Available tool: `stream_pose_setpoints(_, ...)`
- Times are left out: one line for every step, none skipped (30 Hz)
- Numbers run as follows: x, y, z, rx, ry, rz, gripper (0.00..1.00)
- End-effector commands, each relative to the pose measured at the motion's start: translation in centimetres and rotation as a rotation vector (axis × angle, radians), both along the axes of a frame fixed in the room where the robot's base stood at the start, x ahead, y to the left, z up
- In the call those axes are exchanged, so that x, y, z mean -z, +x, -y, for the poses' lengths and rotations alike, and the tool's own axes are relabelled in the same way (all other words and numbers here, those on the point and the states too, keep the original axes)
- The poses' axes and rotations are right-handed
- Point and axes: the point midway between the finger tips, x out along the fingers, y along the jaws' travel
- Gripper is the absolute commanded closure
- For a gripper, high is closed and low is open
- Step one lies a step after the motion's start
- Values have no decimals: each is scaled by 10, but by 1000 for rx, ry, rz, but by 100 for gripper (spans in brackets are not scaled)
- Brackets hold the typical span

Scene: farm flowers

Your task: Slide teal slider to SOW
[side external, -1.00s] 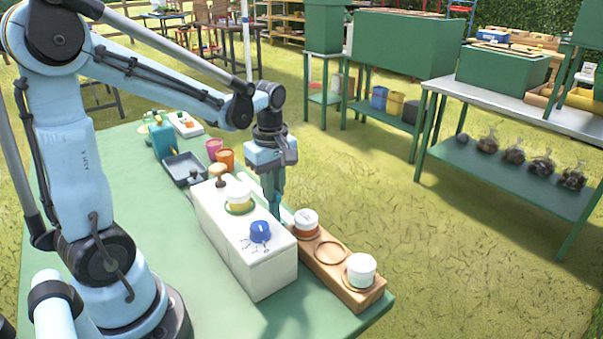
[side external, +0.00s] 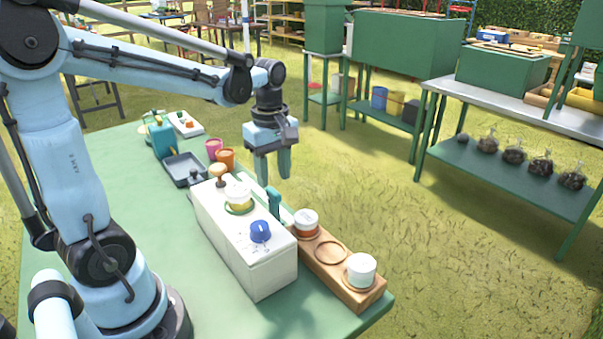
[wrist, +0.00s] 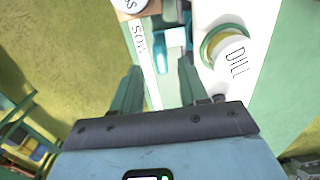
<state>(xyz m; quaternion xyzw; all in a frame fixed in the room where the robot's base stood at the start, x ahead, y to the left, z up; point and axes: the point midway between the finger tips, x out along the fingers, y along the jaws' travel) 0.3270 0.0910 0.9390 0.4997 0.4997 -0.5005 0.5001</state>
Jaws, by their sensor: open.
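The teal slider (side external: 274,203) stands upright at the far long side of the white box (side external: 240,248), near the wooden rack. In the wrist view the slider (wrist: 174,40) shows as a teal piece beside a white strip, and SOW lettering (wrist: 138,38) is near it. Whether it sits exactly at SOW I cannot tell. My gripper (side external: 273,168) is open and empty, above and behind the slider, pointing down and clear of it. In the wrist view its two fingers (wrist: 158,90) are spread apart.
The box top carries a blue knob (side external: 260,231), a white-topped DILL jar (side external: 238,194) and a tan knob (side external: 217,172). A wooden rack (side external: 340,282) with white-lidded jars stands right of the box. Pink and orange cups and a dark tray (side external: 184,168) lie behind.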

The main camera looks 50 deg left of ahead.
Motion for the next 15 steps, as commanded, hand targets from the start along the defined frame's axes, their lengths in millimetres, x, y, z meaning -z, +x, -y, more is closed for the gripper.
stream_pose_setpoints(-9, -1, 0, 0, 0, 0, 56)
stream_pose_setpoints(-13, -1, 0, 0, 0, 0, 56)
stream_pose_setpoints(-19, 0, 0, 0, 0, 0, 56)
stream_pose_setpoints(-24, 0, 0, 0, -1, 0, 56)
stream_pose_setpoints(-29, 0, 0, 0, -1, 0, 56)
stream_pose_setpoints(-35, -1, 0, 0, -1, 0, 56)
stream_pose_setpoints(-40, 0, 0, 0, -1, -1, 56)
stream_pose_setpoints(-45, 0, 0, 0, -1, -1, 56)
stream_pose_setpoints(-50, 0, 0, 0, -1, -1, 56)
stream_pose_setpoints(-54, -1, 1, 1, -1, -1, 56)
stream_pose_setpoints(-58, -1, 1, 1, -1, -1, 56)
stream_pose_setpoints(-63, 0, 1, 1, -1, -1, 56)
stream_pose_setpoints(-66, 0, 1, 1, -1, -1, 56)
stream_pose_setpoints(-69, 0, 1, 1, -2, -1, 56)
stream_pose_setpoints(-72, 0, 1, 1, -2, -1, 56)
